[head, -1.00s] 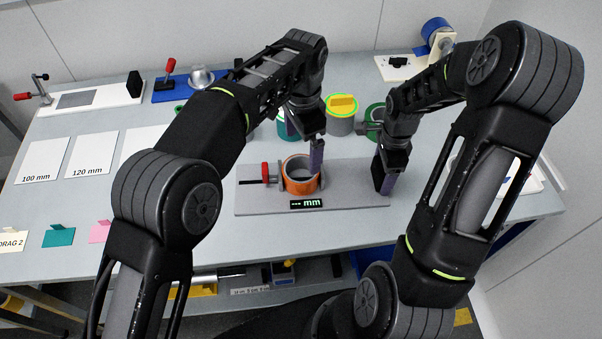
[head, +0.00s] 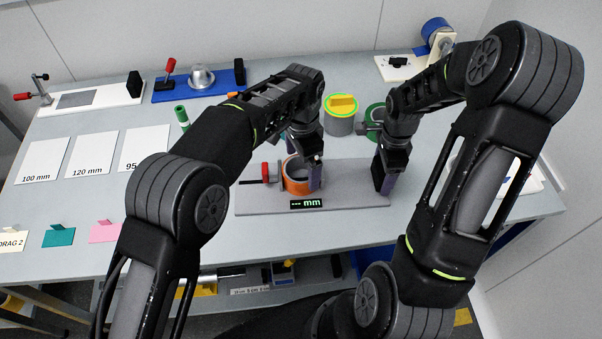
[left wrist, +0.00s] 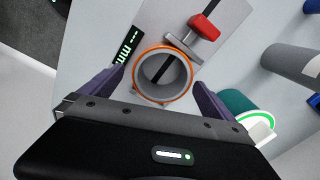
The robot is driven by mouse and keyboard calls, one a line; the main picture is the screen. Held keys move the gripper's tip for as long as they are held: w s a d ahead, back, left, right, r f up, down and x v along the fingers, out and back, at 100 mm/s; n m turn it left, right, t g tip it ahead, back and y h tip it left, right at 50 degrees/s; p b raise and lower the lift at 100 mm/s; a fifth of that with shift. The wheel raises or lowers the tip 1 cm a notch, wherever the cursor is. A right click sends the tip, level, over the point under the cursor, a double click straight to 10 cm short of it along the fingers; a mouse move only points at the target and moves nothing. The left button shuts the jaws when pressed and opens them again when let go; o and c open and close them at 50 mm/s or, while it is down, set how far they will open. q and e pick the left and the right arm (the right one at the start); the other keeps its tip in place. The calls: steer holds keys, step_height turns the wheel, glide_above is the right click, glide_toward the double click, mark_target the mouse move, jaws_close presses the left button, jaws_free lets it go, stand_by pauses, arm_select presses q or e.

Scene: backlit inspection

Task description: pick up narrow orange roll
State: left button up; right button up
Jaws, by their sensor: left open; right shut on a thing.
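The narrow orange roll (head: 293,186) stands on the grey measuring plate (head: 345,200), beside a red-handled clamp (head: 265,172). My left gripper (head: 314,178) is open and low at the roll, with one finger in front of its right side. In the left wrist view the roll (left wrist: 163,101) shows as an orange-edged ring with a grey inside, between the spread fingers of my left gripper (left wrist: 158,78). I cannot tell whether either finger touches it. My right gripper (head: 388,180) is shut on the black block (head: 378,170) at the plate's right end.
A green-and-yellow-topped grey roll (head: 340,120) and a green roll (head: 375,112) stand behind the plate. The "--- mm" display (head: 307,203) is at the plate's front. White marked cards (head: 92,155) lie at left, with bare table between them and the plate.

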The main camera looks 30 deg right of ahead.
arm_select(q)
steer(key=f, duration=0.5)
steer(key=shift+w+a, duration=0.1)
steer(key=shift+w, duration=0.1)
arm_select(e)
steer(key=shift+s+f, duration=0.1)
arm_select(q)
steer(key=shift+r, duration=0.1)
steer(key=c, duration=1.5)
step_height(320, 180, up, 10)
steer(key=shift+c, duration=0.2)
arm_select(e)
steer(key=o, duration=2.1)
